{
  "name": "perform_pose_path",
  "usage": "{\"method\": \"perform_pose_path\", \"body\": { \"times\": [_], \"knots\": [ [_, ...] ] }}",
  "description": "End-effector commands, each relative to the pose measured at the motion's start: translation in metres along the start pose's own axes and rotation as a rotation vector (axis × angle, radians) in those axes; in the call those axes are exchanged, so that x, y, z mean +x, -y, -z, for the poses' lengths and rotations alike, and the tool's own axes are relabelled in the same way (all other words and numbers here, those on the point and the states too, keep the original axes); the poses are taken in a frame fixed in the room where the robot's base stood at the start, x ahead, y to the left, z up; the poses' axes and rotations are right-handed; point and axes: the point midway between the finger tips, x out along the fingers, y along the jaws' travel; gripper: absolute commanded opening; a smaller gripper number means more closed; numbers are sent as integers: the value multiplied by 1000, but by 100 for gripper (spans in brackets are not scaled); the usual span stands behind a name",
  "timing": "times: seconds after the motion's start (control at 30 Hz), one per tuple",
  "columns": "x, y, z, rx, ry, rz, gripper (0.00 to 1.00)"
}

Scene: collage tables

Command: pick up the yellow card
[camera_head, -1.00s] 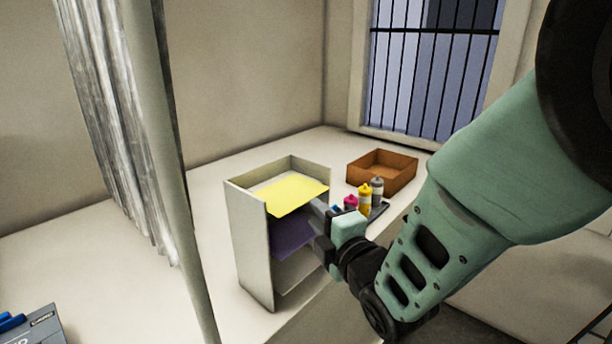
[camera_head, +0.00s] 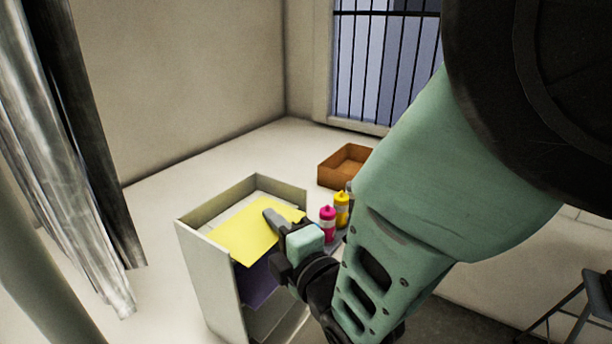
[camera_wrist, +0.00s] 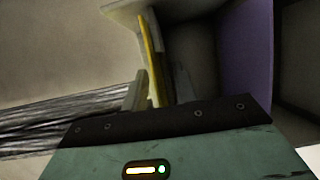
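The yellow card (camera_head: 248,236) lies flat across the top of a grey-white open-fronted shelf unit (camera_head: 212,283). Its front part reaches toward my gripper. My gripper (camera_head: 274,232) is at the card's right front edge, with one finger over the card's top. The other finger is hidden in the head view. In the wrist view, the card shows edge-on as a thin yellow strip (camera_wrist: 150,55) running down between my fingers (camera_wrist: 160,88). The fingers look apart, with the card between them. Whether both touch it I cannot tell.
A purple sheet (camera_head: 256,283) lies on a lower shelf. A pink bottle (camera_head: 327,224) and a yellow bottle (camera_head: 342,208) stand just right of my gripper. A brown open box (camera_head: 340,172) is behind them.

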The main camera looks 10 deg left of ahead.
Motion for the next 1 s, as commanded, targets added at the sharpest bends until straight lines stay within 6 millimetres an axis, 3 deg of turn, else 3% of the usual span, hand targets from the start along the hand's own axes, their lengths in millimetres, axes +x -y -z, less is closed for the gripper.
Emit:
{"method": "perform_pose_path", "body": {
  "times": [0.23, 0.27, 0.37, 0.8, 1.0],
  "knots": [
    [-2, 0, 1, 0, 1, -1, 28],
    [-2, 0, 1, 0, 1, -1, 25],
    [-1, 0, 1, 0, 1, -1, 0],
    [-1, 0, 1, 0, 1, -1, 0],
    [-1, -10, 1, 0, 1, -4, 0]
  ]
}}
